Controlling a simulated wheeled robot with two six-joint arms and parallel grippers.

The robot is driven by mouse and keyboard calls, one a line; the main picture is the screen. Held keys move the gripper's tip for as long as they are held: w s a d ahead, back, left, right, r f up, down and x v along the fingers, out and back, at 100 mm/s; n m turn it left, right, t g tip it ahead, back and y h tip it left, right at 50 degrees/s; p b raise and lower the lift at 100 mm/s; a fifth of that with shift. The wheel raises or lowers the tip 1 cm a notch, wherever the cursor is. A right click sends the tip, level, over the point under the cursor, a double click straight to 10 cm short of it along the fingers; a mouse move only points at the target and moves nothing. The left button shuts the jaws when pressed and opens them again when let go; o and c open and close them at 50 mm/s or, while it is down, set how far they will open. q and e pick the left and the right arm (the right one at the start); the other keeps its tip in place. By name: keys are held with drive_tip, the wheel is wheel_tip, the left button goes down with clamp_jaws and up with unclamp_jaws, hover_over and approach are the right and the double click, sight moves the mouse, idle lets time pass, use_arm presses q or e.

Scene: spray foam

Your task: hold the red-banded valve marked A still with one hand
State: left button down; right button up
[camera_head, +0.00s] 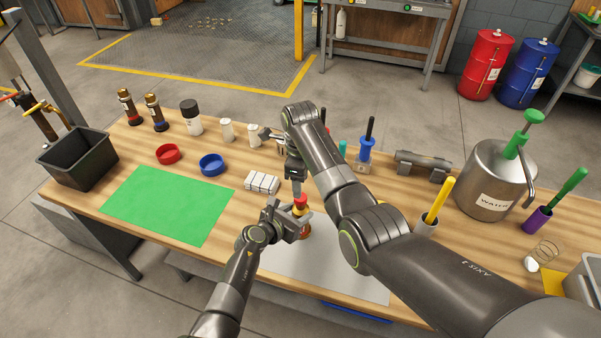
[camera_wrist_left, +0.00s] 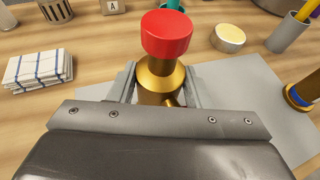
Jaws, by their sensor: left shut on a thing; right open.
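The red-banded valve (camera_head: 300,200) is brass with a red top and stands upright on the light grey mat (camera_head: 340,268). In the left wrist view the valve (camera_wrist_left: 160,78) sits between the two jaws of my left gripper, which is shut on its brass body below the red top (camera_wrist_left: 167,33). In the head view my left gripper (camera_head: 292,222) reaches it from the lower left. My right gripper (camera_head: 297,180) is open, pointing down just above the valve; its fingertips are small and partly hidden. I cannot read a letter on the valve itself.
A second brass piece with a blue band (camera_wrist_left: 301,92) stands to the right in the left wrist view. A folded striped cloth (camera_head: 261,183) lies left of the valve. The green mat (camera_head: 165,207) is bare. A steel pump tank (camera_head: 492,185) stands at the right.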

use_arm(q)
drive_tip(key=shift+s+f, duration=0.1)
drive_tip(key=shift+f, duration=0.15)
use_arm(e)
drive_tip(key=n, duration=0.3)
drive_tip(key=shift+r, duration=0.15)
drive_tip(key=n, duration=0.4)
drive_tip(key=shift+r+n, duration=0.2)
drive_tip(key=shift+n, duration=0.2)
drive_tip(key=n, duration=0.4)
drive_tip(key=shift+r+n, duration=0.2)
drive_tip(key=shift+n, duration=0.2)
drive_tip(key=n, duration=0.3)
drive_tip(key=shift+r, duration=0.1)
drive_tip(key=n, duration=0.4)
drive_tip(key=shift+r+n, duration=0.2)
drive_tip(key=shift+n, duration=0.1)
drive_tip(key=n, duration=0.3)
drive_tip(key=shift+r, duration=0.15)
drive_tip(key=n, duration=0.4)
drive_tip(key=shift+r+n, duration=0.2)
drive_tip(key=shift+n, duration=0.1)
drive_tip(key=n, duration=0.3)
drive_tip(key=shift+r, duration=0.1)
